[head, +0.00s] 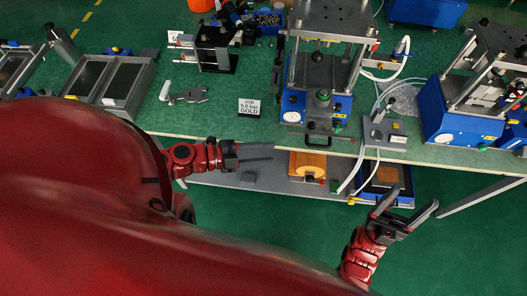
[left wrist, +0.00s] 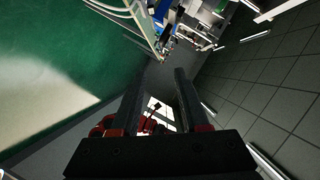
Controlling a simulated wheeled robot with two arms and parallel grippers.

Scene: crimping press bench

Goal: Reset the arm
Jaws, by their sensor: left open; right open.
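My left gripper (head: 258,151) is level just in front of the bench's front edge in the head view. Its two fingers are apart with nothing between them; they also show in the left wrist view (left wrist: 160,85). My right gripper (head: 408,203) is further right and lower in the head view, over the green floor in front of the bench. Its fingers point up and to the right, spread apart and empty. Neither gripper visibly holds anything.
The green bench (head: 215,115) carries a blue press (head: 318,62) in the middle and another blue machine (head: 455,125) at right. A lower shelf (head: 270,175) holds an orange-topped box (head: 307,165).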

